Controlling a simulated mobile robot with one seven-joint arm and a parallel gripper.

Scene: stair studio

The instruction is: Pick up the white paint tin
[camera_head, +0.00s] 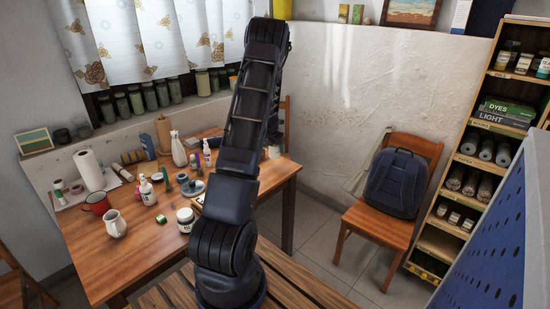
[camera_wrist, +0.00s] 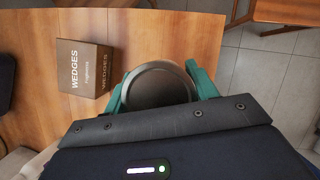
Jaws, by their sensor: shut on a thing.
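In the wrist view, my gripper (camera_wrist: 163,92) has its two green fingers closed on either side of a round tin (camera_wrist: 160,86). I see the tin from above: a dark grey, round top with a lighter rim. Its side is hidden, so its white colour does not show; I take it for the white paint tin. It is over the wooden table (camera_wrist: 150,25) near an edge; I cannot tell whether it touches the tabletop. In the head view my own arm hides the gripper and the held tin.
A brown box marked WEDGES (camera_wrist: 85,68) stands just left of the tin. On the table (camera_head: 140,251) are a red mug (camera_head: 97,203), a cream jug (camera_head: 114,223), a white jar (camera_head: 186,220) and several bottles. A chair with a backpack (camera_head: 396,183) stands right, beside shelves (camera_head: 470,160).

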